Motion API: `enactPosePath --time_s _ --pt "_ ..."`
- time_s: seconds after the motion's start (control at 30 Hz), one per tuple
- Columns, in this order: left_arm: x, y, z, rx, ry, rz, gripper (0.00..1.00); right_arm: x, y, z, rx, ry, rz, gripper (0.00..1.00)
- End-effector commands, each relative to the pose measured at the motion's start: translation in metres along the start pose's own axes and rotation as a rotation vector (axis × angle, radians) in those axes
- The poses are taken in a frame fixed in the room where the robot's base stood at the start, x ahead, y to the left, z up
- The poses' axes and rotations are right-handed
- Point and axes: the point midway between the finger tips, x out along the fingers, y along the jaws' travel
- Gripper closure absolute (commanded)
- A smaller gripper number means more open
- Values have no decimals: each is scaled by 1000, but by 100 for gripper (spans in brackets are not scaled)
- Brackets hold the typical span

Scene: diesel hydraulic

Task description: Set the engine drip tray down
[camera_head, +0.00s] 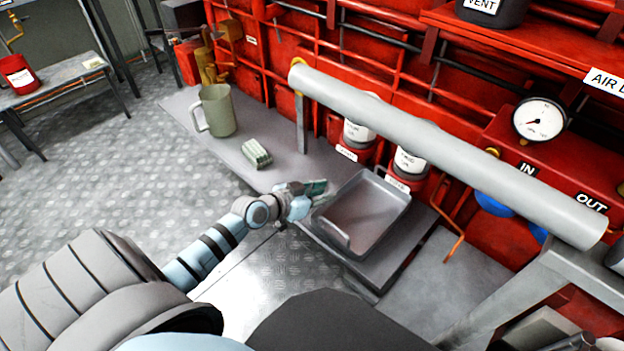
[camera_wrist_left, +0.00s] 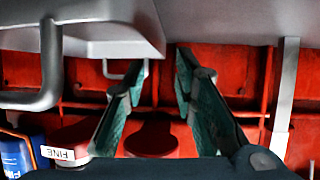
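The grey drip tray (camera_head: 372,248), shallow and empty with a raised handle on its near left side, appears to rest level on the grey bench at its right end. In the left wrist view the tray (camera_wrist_left: 110,14) fills the upper left, with its bar handle (camera_wrist_left: 51,65) at the left edge. My left gripper (camera_head: 322,187) is beside the tray's left rim, apart from the handle. In the left wrist view its green-padded fingers (camera_wrist_left: 160,80) are spread with nothing between them. My right gripper is not in view.
A green-grey jug (camera_head: 218,112) and a ribbed pale green block (camera_head: 256,154) stand on the bench left of the tray. A thick grey pipe (camera_head: 440,145) runs above the back of the tray. Labelled red-and-white filters (camera_head: 408,162) are behind it.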

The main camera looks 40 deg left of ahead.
Motion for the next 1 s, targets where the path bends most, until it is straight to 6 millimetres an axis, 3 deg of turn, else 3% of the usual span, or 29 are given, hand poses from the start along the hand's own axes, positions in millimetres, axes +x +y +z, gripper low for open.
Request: enactPosePath --time_s 0.1,0.27,1.0 --pt "-30 0 -3 4 -4 1 74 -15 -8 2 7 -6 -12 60" --pt "-50 0 -1 2 -2 0 74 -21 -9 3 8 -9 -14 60" --pt "-53 -2 1 -2 0 -4 74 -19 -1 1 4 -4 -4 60"
